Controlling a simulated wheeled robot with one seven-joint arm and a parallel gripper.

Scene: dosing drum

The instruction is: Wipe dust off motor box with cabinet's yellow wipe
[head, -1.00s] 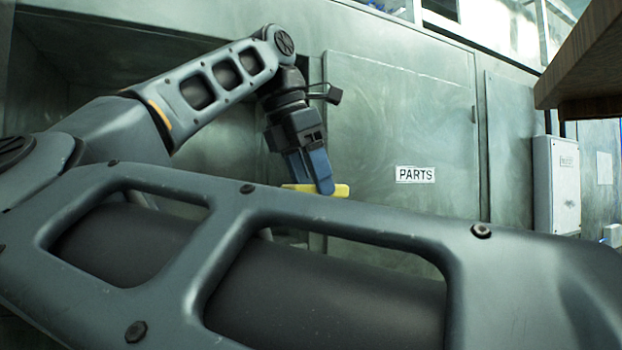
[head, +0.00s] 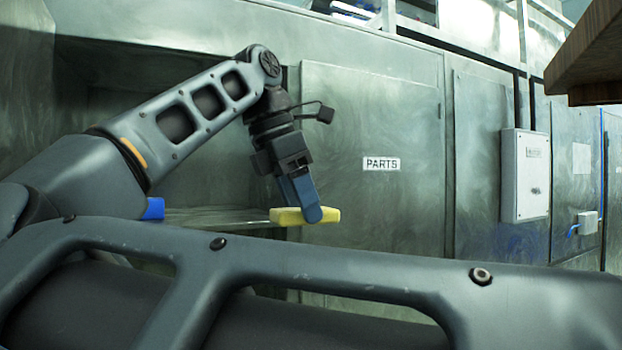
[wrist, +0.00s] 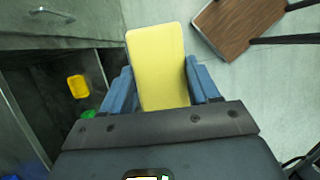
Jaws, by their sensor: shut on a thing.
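My gripper (head: 308,206) has blue fingers and is shut on the yellow wipe (head: 291,216), a flat block that sticks out on both sides of the fingers. In the wrist view the yellow wipe (wrist: 158,65) lies between the two fingers (wrist: 163,88) and reaches out past their tips. The gripper holds it in the air in front of the cabinet door (head: 372,130) marked PARTS. I cannot make out the motor box for certain; a white wall box (head: 525,176) hangs at the right, with lettering too small to read.
The open cabinet bay has a shelf (head: 215,216) with a blue item (head: 154,208) by my arm. In the wrist view, a yellow item (wrist: 77,86) and a green item (wrist: 88,114) lie in the cabinet. A wooden tabletop (wrist: 236,25) stands right, over clear floor.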

